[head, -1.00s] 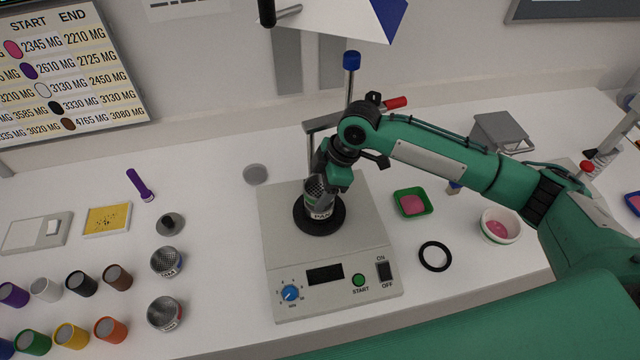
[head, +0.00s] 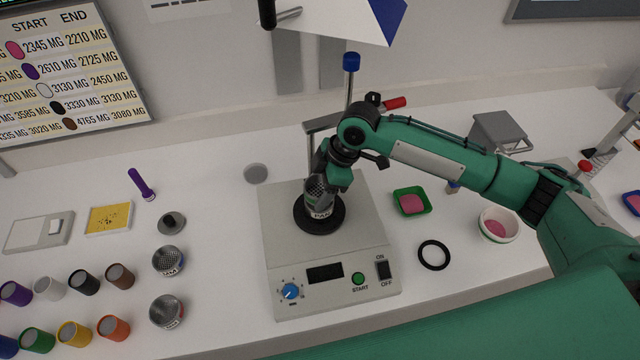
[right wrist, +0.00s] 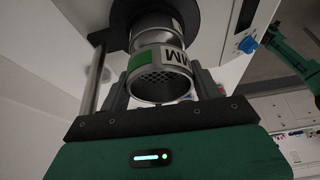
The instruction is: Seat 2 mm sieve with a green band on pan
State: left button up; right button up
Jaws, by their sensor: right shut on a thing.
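The sieve with a green band (right wrist: 160,72) is in my right gripper, its mesh facing the right wrist camera. Part of an "MM" label shows; the number is hidden. In the head view the sieve (head: 316,188) is mostly covered by the gripper. My right gripper (head: 328,180) is shut on the sieve, directly above the pan (head: 321,212). The pan stands on the round black plate of the shaker. In the right wrist view the pan (right wrist: 152,22) lies right against the sieve's far end. I cannot tell whether the sieve is fully seated. My left gripper is out of view.
The shaker (head: 345,258) has a post behind the pan. Two other sieves (head: 168,260) (head: 166,312) and a lid (head: 172,222) lie to the left, near several coloured jars. A black ring (head: 434,255), green tray (head: 412,201) and white bowl (head: 498,224) are to the right.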

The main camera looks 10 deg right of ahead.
jog(key=shift+p, duration=0.4)
dwell(0.4)
jog(key=shift+f+b, duration=0.35)
jog(key=shift+f, duration=0.55)
jog(key=o, duration=1.1)
jog(key=b+v, duration=0.4)
jog(key=v, duration=0.9)
jog(key=shift+r, duration=0.35)
jog(key=shift+d+f, duration=0.1)
